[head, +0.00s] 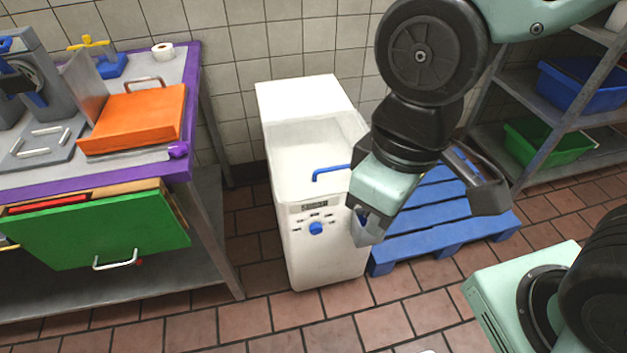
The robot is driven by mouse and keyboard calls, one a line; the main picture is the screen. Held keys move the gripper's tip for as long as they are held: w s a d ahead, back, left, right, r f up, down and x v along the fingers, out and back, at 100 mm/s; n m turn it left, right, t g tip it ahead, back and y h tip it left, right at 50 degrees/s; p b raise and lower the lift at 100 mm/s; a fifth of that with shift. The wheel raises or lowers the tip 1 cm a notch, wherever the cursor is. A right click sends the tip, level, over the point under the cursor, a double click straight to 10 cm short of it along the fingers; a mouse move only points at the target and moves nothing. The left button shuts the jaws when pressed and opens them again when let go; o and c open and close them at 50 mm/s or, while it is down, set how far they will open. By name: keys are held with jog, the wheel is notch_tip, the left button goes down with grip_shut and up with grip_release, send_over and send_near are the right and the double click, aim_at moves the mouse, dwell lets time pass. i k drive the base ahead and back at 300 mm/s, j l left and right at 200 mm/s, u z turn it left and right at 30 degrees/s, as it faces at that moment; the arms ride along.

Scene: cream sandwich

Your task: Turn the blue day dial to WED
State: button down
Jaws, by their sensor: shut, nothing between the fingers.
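The blue day dial (316,228) is a small round knob on the front of a white machine (290,255), below a small dark display (314,206). Tiny labels surround the dial, too small to read, so I cannot tell which day it points to. My gripper (362,238) is to the right of the dial, by the machine's right front edge. Its fingers are together and hold nothing. It looks apart from the dial. My gripper and arm hide part of the machine's right side.
A blue handle (331,172) sticks out above the display. A blue pallet (440,240) lies on the floor at right. A purple-edged table (190,120) with an open green drawer (105,235) stands at left. Shelves with a green bin (550,142) stand at right.

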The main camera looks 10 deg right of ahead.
aim_at(315, 229)
jog(key=k+j, duration=0.15)
jog(key=k, duration=0.3)
jog(key=k+j, duration=0.15)
jog(key=k, duration=0.3)
jog(key=k+j, duration=0.2)
jog(key=k, duration=0.25)
